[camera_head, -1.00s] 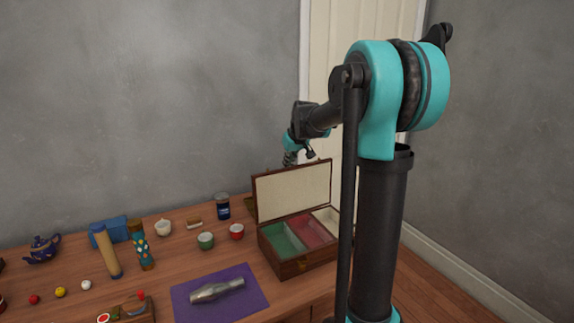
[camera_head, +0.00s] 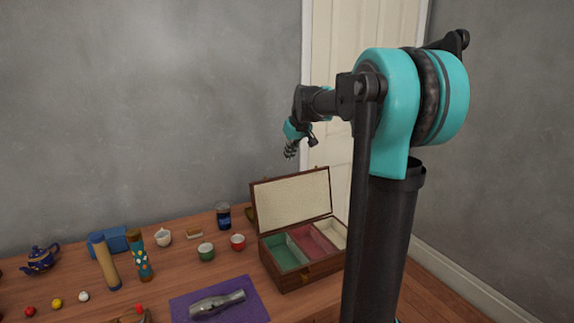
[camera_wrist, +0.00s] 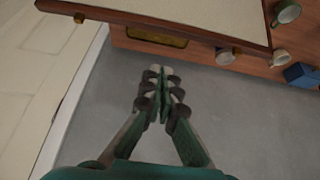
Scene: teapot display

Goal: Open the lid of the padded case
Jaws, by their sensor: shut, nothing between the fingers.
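The padded case (camera_head: 300,268) is a brown wooden box at the right end of the table, with green, red and cream lined compartments. Its lid (camera_head: 291,199), cream inside with a brown frame, stands raised and open at the back of the box. The lid's edge and cream face also show at the top of the wrist view (camera_wrist: 180,10). My gripper (camera_head: 290,152) is above the lid's top edge, apart from it. In the wrist view my gripper (camera_wrist: 161,75) is shut with its fingers together and nothing between them.
A dark jar (camera_head: 223,216), a red cup (camera_head: 238,242) and a green cup (camera_head: 206,252) stand left of the case. A purple mat (camera_head: 183,306) holds a metal object (camera_head: 217,304). A blue teapot (camera_head: 41,259) is at the far left. Wall and door lie behind.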

